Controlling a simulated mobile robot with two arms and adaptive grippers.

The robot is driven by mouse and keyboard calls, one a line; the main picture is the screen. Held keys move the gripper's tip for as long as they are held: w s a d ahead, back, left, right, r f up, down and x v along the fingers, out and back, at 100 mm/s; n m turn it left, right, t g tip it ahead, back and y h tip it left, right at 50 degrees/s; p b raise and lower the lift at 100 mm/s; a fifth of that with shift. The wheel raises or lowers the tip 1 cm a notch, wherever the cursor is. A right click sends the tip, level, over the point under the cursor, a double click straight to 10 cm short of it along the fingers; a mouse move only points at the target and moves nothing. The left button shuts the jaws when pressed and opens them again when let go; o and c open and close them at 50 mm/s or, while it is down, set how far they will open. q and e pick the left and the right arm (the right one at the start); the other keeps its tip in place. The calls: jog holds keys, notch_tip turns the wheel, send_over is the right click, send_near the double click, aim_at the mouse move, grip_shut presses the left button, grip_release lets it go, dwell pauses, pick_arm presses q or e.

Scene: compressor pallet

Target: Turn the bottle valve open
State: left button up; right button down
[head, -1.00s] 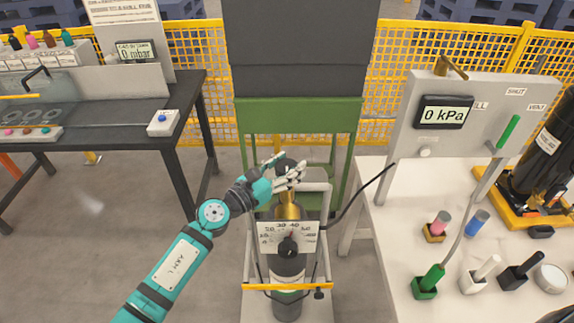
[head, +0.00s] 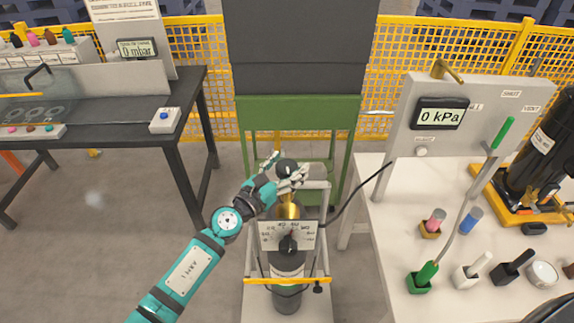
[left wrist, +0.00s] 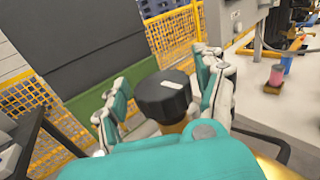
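The bottle valve (head: 287,166) is a black round knob on a brass neck (head: 289,207), on top of a dark gas bottle (head: 287,298) that stands upright in a cart. In the left wrist view the knob (left wrist: 164,95) has a small white mark on top. My left gripper (head: 281,171) is at the knob, with fingers on both sides of it. In the left wrist view the fingers (left wrist: 165,92) are spread, and a gap shows between them and the knob. My right gripper is not in view.
A black hose (head: 350,203) runs right to the white bench (head: 390,260), whose panel display (head: 440,115) reads 0 kPa. A dark table (head: 100,110) stands left. A green stand (head: 300,108) is behind.

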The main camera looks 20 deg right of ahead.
aim_at(280, 173)
pick_arm(q)
jog(key=shift+s+a, duration=0.1)
jog(key=v, duration=0.7)
jog(key=shift+a, duration=0.1)
dwell(0.4)
